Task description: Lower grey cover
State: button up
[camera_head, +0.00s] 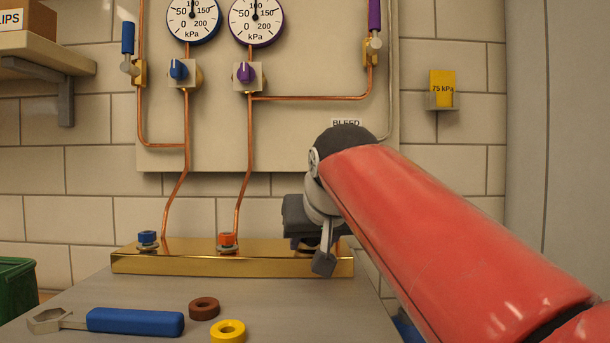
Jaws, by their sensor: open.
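My red arm comes in from the lower right. My gripper (322,262) hangs from its dark wrist over the right end of the brass manifold (190,264). A light grey finger with a dark tip points down there; the jaws are open, and I see nothing held. I cannot clearly make out a grey cover. A dark grey block (296,214) beside the wrist may be part of my gripper. The BLEED label (346,122) shows on the panel just above my arm, and the area below it is hidden by the arm.
The panel (320,70) carries a blue-rimmed gauge (192,16), a purple-rimmed gauge (256,16), knobs and copper pipes. A blue-handled wrench (135,321), a brown ring (204,308) and a yellow ring (228,331) lie on the bench. A green bin (16,288) stands left.

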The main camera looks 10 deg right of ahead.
jog(key=p+v, duration=0.2)
jog(key=v, duration=0.4)
dwell(0.3)
jog(key=shift+d, duration=0.1)
